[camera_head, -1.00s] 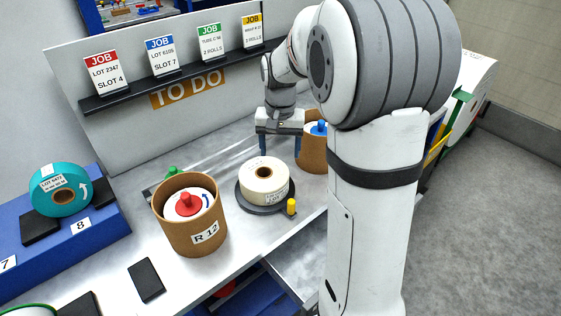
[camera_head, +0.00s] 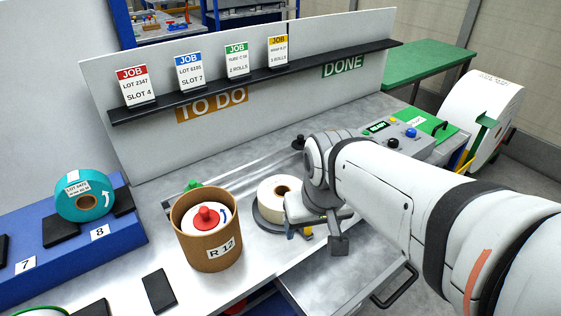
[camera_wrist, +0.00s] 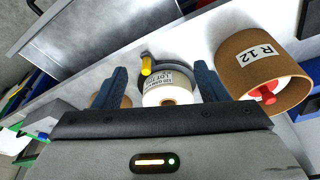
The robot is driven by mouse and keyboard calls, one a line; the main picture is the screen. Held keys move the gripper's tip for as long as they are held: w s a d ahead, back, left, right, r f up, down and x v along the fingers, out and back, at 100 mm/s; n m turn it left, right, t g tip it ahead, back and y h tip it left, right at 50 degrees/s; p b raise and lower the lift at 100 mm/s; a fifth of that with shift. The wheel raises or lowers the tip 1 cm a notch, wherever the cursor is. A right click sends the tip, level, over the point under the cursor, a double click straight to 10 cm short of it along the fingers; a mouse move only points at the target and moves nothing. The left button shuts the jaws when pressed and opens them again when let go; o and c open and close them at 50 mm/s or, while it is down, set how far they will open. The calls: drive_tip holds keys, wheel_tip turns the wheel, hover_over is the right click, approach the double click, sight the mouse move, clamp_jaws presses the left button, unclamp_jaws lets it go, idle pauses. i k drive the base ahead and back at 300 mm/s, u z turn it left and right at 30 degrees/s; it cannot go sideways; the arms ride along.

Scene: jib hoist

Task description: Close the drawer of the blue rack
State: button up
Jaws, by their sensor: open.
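A grey drawer (camera_head: 325,277) stands pulled out under the bench's front edge, with a dark bar handle (camera_head: 397,287) at its right end. My arm hides part of it. A grey panel, apparently this drawer (camera_wrist: 95,35), shows at the upper left of the wrist view. Blue rack parts (camera_head: 262,297) show under the bench to the drawer's left. My gripper (camera_head: 318,238) is open and empty above the bench's front edge, beside the white roll. In the wrist view its two dark blue fingers (camera_wrist: 163,85) stand wide apart, with the white roll visible between them.
The white roll (camera_head: 268,187) sits on a dark round plate with a yellow knob. A brown tub marked R 12 (camera_head: 207,250) stands to its left. A blue slotted stand (camera_head: 75,254) holds a teal roll at the left. A control box (camera_head: 402,133) stands at the back right.

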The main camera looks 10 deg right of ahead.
sight(321, 283)
drive_tip(key=z, duration=0.15)
drive_tip(key=k, duration=0.5)
drive_tip(key=u, duration=1.45)
drive_tip(key=k, duration=1.05)
drive_tip(key=z, duration=1.5)
drive_tip(key=i, duration=1)
drive_tip(key=z, duration=0.05)
